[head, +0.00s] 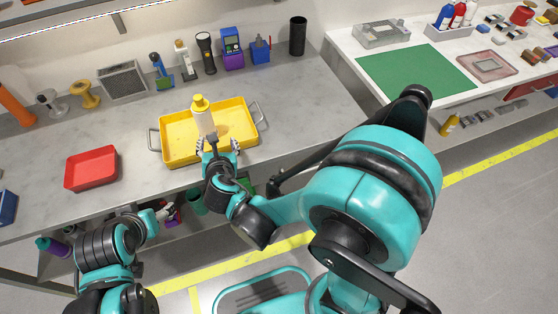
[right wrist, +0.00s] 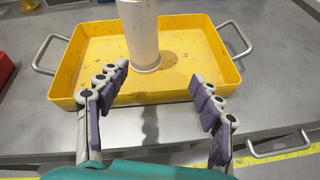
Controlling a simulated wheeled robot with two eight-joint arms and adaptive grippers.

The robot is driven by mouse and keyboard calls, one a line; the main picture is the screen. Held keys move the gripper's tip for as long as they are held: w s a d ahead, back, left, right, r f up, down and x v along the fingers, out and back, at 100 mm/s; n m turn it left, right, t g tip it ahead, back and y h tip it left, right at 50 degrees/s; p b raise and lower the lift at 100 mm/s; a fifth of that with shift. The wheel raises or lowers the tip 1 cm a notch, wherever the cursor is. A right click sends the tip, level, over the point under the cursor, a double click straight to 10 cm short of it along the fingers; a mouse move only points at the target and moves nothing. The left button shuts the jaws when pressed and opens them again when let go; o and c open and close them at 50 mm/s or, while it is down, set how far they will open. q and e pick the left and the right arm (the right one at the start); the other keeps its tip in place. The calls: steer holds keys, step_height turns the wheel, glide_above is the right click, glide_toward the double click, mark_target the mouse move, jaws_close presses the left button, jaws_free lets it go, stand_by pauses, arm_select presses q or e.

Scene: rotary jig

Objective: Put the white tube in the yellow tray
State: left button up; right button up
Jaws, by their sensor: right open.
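The white tube (head: 203,120) has a yellow cap and stands upright inside the yellow tray (head: 164,133), with its base appearing to rest on the tray floor. In the right wrist view the lower part of the white tube (right wrist: 140,35) shows, and its top is cut off. The yellow tray (right wrist: 80,50) shows there with both side handles. My right gripper (head: 218,146) is open and empty at the tray's front edge; its spread fingers (right wrist: 160,74) are on the near side of the tube, apart from it. My left gripper (head: 165,212) is low, in front of the bench; its fingers are too small to read.
A red tray (head: 91,168) lies left of the yellow tray on the grey bench. Several tools and a speaker-like box (head: 122,82) line the back wall, with a black cylinder (head: 298,36) at right. The bench right of the yellow tray is clear. A green mat (head: 418,73) covers part of the white table.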

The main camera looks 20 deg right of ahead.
steer(key=s+d+r+m+g, duration=0.15)
steer(key=s+d+m, duration=0.25)
steer(key=d+m, duration=0.4)
steer(key=s+d+r+m+g, duration=0.1)
steer(key=s+d+m+g, duration=0.3)
steer(key=m, duration=0.6)
steer(key=s+d+m+y, duration=0.1)
steer(key=s+d+m, duration=0.3)
steer(key=s+m, duration=0.5)
steer(key=r+m, duration=0.1)
steer(key=m, duration=0.4)
steer(key=shift+s, duration=0.25)
